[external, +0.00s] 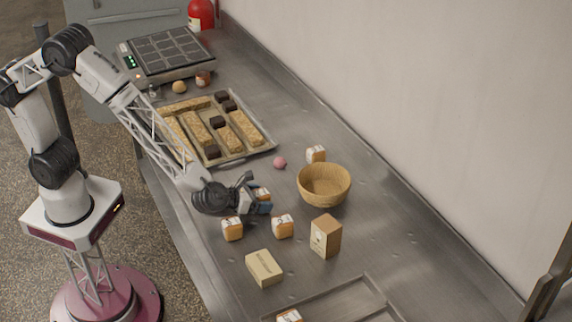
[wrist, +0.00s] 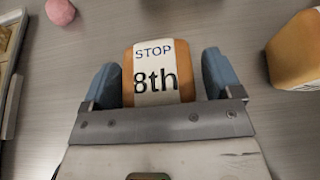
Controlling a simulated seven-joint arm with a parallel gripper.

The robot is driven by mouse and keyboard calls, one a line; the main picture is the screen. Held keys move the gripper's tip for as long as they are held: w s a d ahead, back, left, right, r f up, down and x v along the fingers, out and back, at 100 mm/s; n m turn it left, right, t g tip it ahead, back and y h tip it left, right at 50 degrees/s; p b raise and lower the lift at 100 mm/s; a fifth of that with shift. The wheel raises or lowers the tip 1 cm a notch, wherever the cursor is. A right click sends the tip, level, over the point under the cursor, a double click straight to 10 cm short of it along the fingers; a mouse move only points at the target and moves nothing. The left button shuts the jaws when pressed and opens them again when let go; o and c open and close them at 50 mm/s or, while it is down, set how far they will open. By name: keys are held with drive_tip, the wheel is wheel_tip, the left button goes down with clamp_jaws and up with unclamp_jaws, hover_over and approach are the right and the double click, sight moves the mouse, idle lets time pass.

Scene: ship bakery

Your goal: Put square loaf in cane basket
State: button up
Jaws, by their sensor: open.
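A square loaf (wrist: 160,75), orange-brown with a white label reading "STOP 8th", lies between the two blue fingers of my gripper (wrist: 161,82) in the wrist view. The gripper is open around it, with a narrow gap showing on the sides. In the external view my gripper (external: 257,200) is low over the counter, and the loaf is mostly hidden behind it. The cane basket (external: 324,186), a round tan bowl, stands to the right of my gripper and looks empty.
Similar labelled loaves stand nearby (external: 283,226), (external: 232,229), (external: 316,154). A tall carton (external: 325,237) and a beige box (external: 264,267) stand in front. A pink ball (external: 280,162) and a tray of bars (external: 262,151) lie behind. The wall borders the counter's right.

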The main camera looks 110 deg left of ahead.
drive_tip(key=shift+r, duration=0.15)
drive_tip(key=shift+v, duration=0.9)
wheel_tip(320, 180, up, 7)
drive_tip(key=shift+s+d+r, duration=0.2)
drive_tip(key=shift+s+d, duration=0.15)
drive_tip(key=shift+s, duration=0.05)
